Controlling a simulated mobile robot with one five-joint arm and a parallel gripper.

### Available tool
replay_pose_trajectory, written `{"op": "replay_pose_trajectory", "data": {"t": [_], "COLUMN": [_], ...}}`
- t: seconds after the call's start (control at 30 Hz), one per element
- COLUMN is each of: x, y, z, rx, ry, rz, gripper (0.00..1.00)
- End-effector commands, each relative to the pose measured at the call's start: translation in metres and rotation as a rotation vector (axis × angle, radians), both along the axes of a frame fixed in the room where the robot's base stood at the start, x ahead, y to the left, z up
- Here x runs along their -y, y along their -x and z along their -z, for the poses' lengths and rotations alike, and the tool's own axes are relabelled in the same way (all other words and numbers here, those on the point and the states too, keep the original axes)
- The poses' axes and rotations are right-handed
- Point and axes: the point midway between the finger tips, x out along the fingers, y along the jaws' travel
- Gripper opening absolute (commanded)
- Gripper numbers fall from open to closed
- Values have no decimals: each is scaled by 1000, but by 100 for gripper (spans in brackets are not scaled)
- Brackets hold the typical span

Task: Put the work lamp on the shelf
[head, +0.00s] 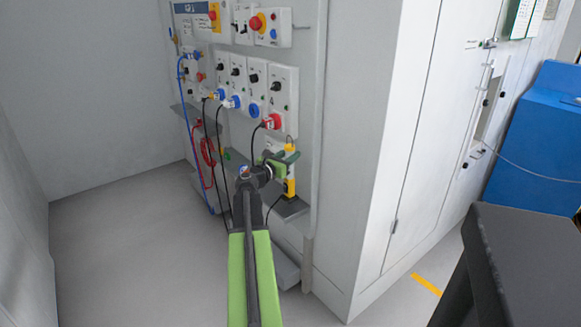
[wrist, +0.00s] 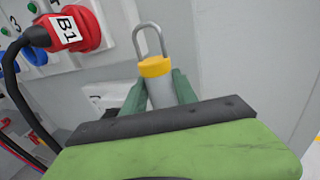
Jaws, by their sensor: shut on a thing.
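The work lamp (head: 290,187) is upright, with a yellow lower part, a grey body and a metal hook on top. In the wrist view the lamp (wrist: 155,68) shows its yellow collar and hook between the green fingers. My gripper (head: 284,160) is shut on its upper part; in the wrist view the gripper (wrist: 160,90) hides the lamp's lower end. A grey shelf (head: 296,210) juts from the panel at the lamp's foot. I cannot tell whether the lamp touches it.
Blue plugs and more cables hang further left. A white cabinet (head: 375,150) stands right. Open floor (head: 130,250) lies left.

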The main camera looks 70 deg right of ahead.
Motion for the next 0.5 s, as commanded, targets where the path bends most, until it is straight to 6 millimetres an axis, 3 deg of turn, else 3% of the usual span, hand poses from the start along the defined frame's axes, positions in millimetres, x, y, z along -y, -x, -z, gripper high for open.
{"op": "replay_pose_trajectory", "data": {"t": [0.27, 0.5], "x": [0, 3], "y": [0, 2], "z": [40, 38], "rx": [-1, -1], "ry": [1, 1], "rz": [0, 0], "gripper": [0, 0]}}
